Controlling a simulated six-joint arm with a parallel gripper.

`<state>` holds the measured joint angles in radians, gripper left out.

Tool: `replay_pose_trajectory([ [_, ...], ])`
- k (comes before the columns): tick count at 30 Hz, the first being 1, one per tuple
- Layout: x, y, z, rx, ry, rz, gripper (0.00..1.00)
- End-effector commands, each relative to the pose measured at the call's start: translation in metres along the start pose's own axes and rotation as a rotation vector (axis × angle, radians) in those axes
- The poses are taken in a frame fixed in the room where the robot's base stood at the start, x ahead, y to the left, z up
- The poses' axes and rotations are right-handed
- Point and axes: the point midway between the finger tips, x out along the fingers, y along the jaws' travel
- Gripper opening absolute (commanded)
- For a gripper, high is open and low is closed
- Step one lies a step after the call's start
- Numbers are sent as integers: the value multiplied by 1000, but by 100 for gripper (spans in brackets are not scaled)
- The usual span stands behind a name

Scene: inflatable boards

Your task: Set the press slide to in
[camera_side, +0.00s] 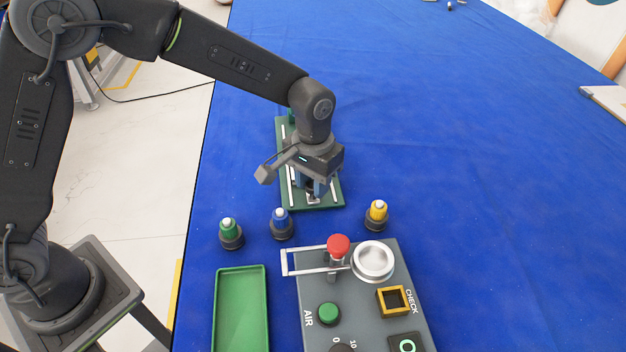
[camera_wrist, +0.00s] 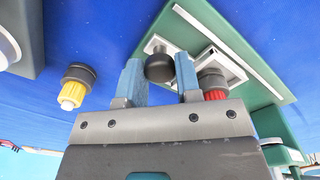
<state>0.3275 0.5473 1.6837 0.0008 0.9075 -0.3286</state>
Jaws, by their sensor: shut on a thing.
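The press slide's green base plate (camera_side: 338,203) with pale rails lies on the blue table beneath my gripper. In the wrist view the slide's silver carriage (camera_wrist: 227,64) sits on the plate, and a red-capped fitting (camera_wrist: 214,93) appears to stand on it. My gripper (camera_side: 314,190) points down at the near end of the plate. In the wrist view its blue fingers are shut on the slide's round black knob (camera_wrist: 160,67). A green upright (camera_wrist: 274,128) stands at the plate's far end. In the side view my wrist hides most of the carriage and the red fitting.
Green (camera_side: 229,232), blue (camera_side: 281,223) and yellow (camera_side: 377,213) capped fittings stand in front of the plate. A green tray (camera_side: 241,310) lies at front left. A grey control box (camera_side: 380,330) with a red knob (camera_side: 339,245) is nearby. The table's right side is clear.

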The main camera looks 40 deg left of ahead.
Motion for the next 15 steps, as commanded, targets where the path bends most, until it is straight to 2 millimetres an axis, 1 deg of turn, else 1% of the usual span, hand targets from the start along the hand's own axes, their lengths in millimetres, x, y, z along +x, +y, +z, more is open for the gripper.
replay_pose_trajectory([
  [1, 0, 0, 0, 0, 0, 0, 18],
  [7, 0, 0, 0, 0, 0, 0, 0],
  [12, 0, -1, 0, 0, 0, 0, 0],
  [15, 0, -7, -8, -2, -1, 0, 0],
])
